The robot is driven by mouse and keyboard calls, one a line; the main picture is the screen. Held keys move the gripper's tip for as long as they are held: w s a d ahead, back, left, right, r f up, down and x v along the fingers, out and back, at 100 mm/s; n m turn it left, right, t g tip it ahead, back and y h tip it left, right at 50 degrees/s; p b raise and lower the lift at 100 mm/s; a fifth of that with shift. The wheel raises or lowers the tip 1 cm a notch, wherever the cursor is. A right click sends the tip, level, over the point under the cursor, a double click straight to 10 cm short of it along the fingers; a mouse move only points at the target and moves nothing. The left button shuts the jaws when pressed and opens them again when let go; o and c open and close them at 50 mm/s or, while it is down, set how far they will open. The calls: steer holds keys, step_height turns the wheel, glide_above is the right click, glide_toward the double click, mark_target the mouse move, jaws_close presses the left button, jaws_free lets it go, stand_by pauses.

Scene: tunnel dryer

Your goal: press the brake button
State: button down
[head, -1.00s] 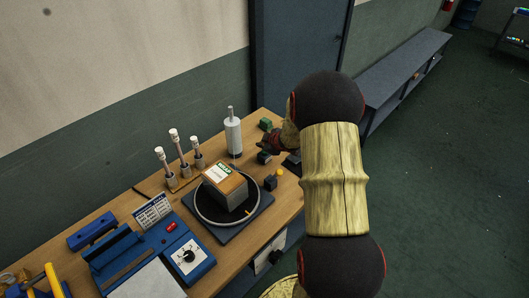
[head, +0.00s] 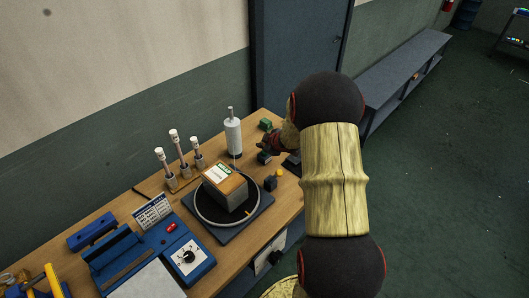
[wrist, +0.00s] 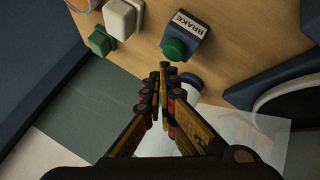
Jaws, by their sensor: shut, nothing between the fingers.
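The brake button is a green dome (wrist: 174,50) on a dark box with a white label reading BRAKE (wrist: 188,22), seen in the wrist view. In the head view a small dark box with a green top (head: 264,157), likely the same one, stands behind the turntable. My gripper (wrist: 163,70) is shut and empty. Its fingertips are just beside the green dome in the picture; I cannot tell whether they touch it. In the head view my gripper (head: 268,144) is low over the far end of the bench, partly hidden by my arm.
A turntable (head: 257,212) carries a carton (head: 226,187). A white cylinder (head: 233,136) stands close left of my gripper. Another green-capped box (head: 265,125) is near the bench's back end. Several upright posts (head: 180,155) and a blue control unit (head: 187,256) are to the left.

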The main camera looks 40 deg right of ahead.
steer(key=shift+f, duration=0.1)
steer(key=shift+f, duration=0.3)
steer(key=shift+f+b, duration=0.55)
steer(key=shift+f, duration=0.05)
stand_by(0.8)
steer(key=shift+r, duration=0.1)
steer(key=shift+r+p, duration=0.9)
steer(key=shift+p, duration=0.2)
step_height(320, 180, up, 5)
steer(key=p, duration=0.5)
stand_by(0.7)
